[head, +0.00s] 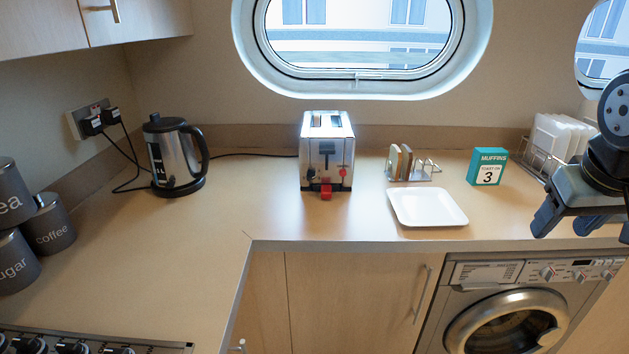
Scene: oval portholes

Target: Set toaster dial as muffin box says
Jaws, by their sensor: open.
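A silver toaster (326,152) stands on the wooden counter below the oval porthole. Its front faces me, with a dark lever in the middle and small red parts at the lower front, one sticking out at the bottom. The dial's setting is too small to read. A teal muffin box (487,167) stands upright to the right, reading "MUFFINS", "TOAST ON" and a large "3". My gripper (583,226) is open at the right edge of the view, in front of the counter's right part and apart from the toaster and the box. Nothing shows between its fingers.
A white plate (428,207) and a toast rack (410,164) lie between toaster and box. A kettle (176,157) stands left, its cord on the counter. Dark canisters (51,222) are far left; a wire rack (548,148) is back right. Counter before the toaster is clear.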

